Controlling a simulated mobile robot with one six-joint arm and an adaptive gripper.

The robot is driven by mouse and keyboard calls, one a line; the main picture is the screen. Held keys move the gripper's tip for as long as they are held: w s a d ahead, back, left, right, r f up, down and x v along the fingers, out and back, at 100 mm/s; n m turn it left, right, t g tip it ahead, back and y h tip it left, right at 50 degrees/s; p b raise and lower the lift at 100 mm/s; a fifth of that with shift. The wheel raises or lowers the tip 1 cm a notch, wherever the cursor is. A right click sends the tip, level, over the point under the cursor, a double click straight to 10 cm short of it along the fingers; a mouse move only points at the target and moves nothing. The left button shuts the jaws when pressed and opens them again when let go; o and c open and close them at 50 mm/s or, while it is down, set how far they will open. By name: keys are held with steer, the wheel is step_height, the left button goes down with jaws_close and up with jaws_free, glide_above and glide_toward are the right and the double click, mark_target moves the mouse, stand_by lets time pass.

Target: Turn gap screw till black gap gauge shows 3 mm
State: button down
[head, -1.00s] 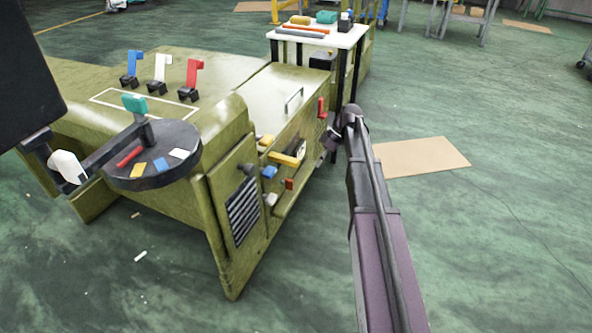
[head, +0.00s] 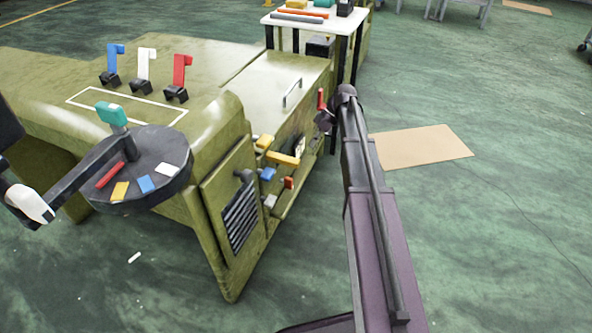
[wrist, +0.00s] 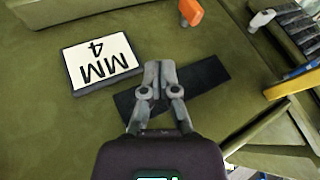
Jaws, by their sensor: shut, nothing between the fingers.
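A black-framed white sign (wrist: 101,64) reads "4 MM" upside down on the olive surface in the wrist view. It looks like the gap gauge. A plain black strip (wrist: 205,80) lies to its right, partly behind my gripper (wrist: 158,66). My gripper is shut and empty, its fingertips in front of the strip and just right of the sign; I cannot tell if they touch. An orange knob (wrist: 190,12) and a pale grey knob (wrist: 262,20) stand beyond; I cannot tell which is the gap screw. In the head view my arm hides the fingertips.
A yellow bar (wrist: 292,84) is at the wrist view's right. A white-topped table (head: 315,22) stands behind.

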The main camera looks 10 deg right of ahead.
mark_target(286, 182)
steer(key=shift+f, duration=0.15)
steer(key=s+a+f+b, duration=0.5)
steer(key=a+f+b, duration=0.2)
steer(key=a+b, duration=0.1)
steer(key=shift+f, duration=0.35)
stand_by(0.6)
steer(key=shift+a, duration=0.15)
